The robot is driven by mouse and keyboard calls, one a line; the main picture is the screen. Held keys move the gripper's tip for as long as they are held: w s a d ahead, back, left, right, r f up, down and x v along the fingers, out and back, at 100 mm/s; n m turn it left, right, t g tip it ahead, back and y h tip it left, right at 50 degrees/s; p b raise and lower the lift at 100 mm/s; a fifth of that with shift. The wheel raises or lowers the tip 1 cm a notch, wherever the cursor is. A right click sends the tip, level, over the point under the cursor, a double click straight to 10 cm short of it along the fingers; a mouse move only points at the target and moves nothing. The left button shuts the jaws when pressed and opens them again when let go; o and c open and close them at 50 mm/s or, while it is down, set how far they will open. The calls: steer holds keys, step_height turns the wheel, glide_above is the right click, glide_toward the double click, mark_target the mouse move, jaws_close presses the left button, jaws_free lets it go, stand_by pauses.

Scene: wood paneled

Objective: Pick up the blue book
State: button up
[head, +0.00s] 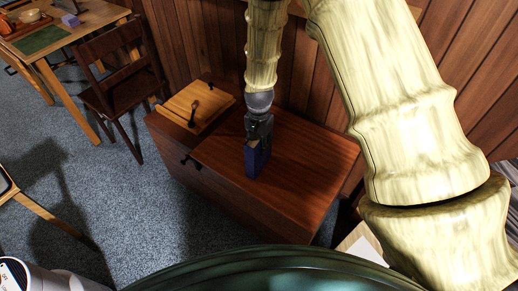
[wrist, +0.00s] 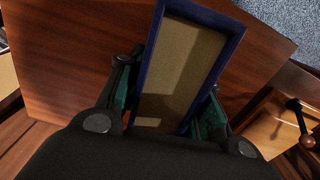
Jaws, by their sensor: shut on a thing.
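The blue book (head: 252,163) is in my gripper (head: 257,140) above the reddish-brown wooden cabinet top in the head view. In the wrist view the blue book (wrist: 234,32) shows a dark blue border around a tan inner face. The two fingers of my gripper (wrist: 168,105) are shut on its long sides, one at the left and one at the right. Its near end is hidden by the dark gripper body. I cannot tell whether the book touches the cabinet top.
The cabinet top (head: 315,165) is otherwise bare to the right of the book. A lighter wooden box or board (head: 198,103) with a dark handle lies at its left. A dark chair (head: 118,80) and a table (head: 75,35) stand at the far left. A paneled wall (head: 200,45) rises behind.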

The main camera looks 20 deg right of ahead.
steer(key=shift+w+r, duration=0.1)
steer(key=shift+r, duration=0.5)
steer(key=s+a+r+b, duration=0.1)
steer(key=s+a+r, duration=0.2)
steer(key=s+a, duration=0.6)
steer(key=s, duration=0.4)
steer(key=shift+a+r, duration=0.4)
